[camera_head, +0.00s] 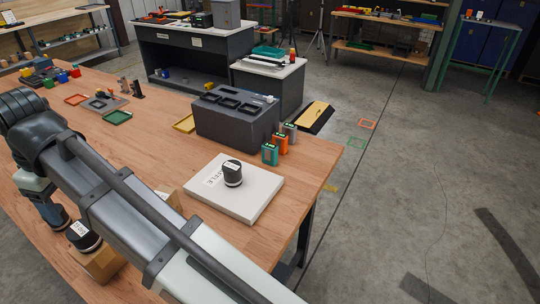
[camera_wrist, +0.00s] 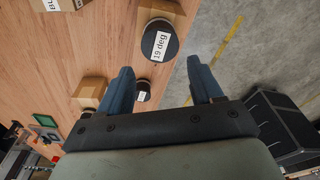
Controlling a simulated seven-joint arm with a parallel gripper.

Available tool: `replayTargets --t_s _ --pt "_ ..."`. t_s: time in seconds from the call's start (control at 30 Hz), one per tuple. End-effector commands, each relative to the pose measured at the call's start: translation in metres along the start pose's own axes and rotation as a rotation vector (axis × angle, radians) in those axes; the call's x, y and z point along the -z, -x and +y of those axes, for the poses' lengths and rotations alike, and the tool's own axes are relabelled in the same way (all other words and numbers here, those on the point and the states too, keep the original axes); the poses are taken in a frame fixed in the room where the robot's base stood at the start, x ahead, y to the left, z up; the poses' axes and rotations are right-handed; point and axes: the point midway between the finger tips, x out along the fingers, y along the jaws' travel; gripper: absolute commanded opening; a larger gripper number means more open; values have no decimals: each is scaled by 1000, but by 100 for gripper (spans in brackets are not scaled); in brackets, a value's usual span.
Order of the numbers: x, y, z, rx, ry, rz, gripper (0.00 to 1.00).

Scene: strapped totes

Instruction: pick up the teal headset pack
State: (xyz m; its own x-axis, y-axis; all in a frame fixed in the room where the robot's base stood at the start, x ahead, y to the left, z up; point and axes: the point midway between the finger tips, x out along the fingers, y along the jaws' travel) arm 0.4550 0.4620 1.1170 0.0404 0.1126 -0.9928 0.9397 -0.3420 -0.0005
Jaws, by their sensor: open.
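The teal headset pack (camera_head: 270,154) appears to be the small upright teal-and-grey block near the table's right edge. It stands beside an orange pack (camera_head: 280,143) and a grey pack (camera_head: 290,133), in front of a dark grey box. I cannot make it out in the wrist view. My gripper (camera_wrist: 160,82) is open, with nothing visible between its blue-grey fingers. In the head view my gripper is partly hidden at the lower left, well away from the teal pack.
A white flat box (camera_head: 235,197) carrying a black round-topped item (camera_head: 232,172) lies near the teal pack. The dark grey box (camera_head: 220,122) stands behind the packs. Near my gripper, a black disc marked "19 deg" (camera_wrist: 160,40) sits on a cardboard block (camera_wrist: 163,10).

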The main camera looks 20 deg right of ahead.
Motion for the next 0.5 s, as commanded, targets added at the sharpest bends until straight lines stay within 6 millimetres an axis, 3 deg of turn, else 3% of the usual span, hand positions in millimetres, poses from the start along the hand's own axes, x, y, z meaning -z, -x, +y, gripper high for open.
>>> replayTargets --t_s 0.33,0.5 --pt "-2 -1 6 0 -35 1 62" --pt "-13 -4 44 0 -257 8 62"
